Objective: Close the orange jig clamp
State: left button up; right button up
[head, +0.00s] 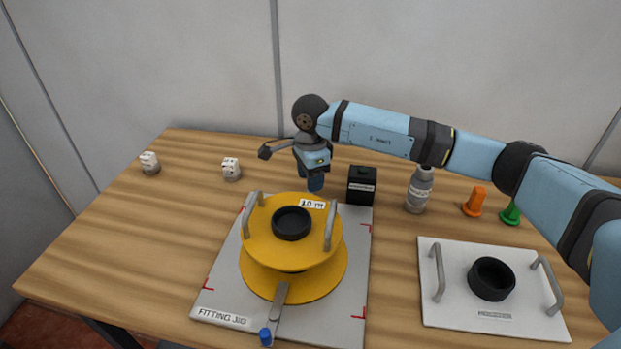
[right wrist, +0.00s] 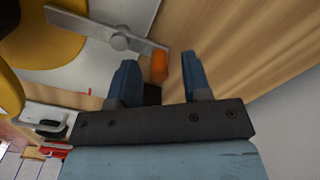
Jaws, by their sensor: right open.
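The fitting jig (head: 215,290) is a grey plate on the table, bearing a yellow drum-like part (head: 262,258) with a black ring on top. The orange jig clamp's tip (right wrist: 160,66) shows in the right wrist view at the end of a grey lever (right wrist: 95,32) on a round pivot; in the head view it is hidden. My right gripper (head: 315,184) points down at the jig's far edge. In the right wrist view its fingers (right wrist: 157,76) are open, with the orange tip between them in the picture; contact is unclear. A blue-tipped clamp (head: 265,337) lies at the jig's front. My left gripper is out of view.
Right of my gripper stand a black box (head: 362,188), a grey bottle (head: 420,190), an orange piece (head: 475,203) and a green piece (head: 511,213). A white handled plate (head: 450,313) lies front right. Two small white-topped items (head: 150,164) (head: 231,170) stand at left. The left table is mostly clear.

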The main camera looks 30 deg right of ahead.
notch_tip(320, 180, up, 13)
jog(key=p, duration=0.1)
dwell(0.7)
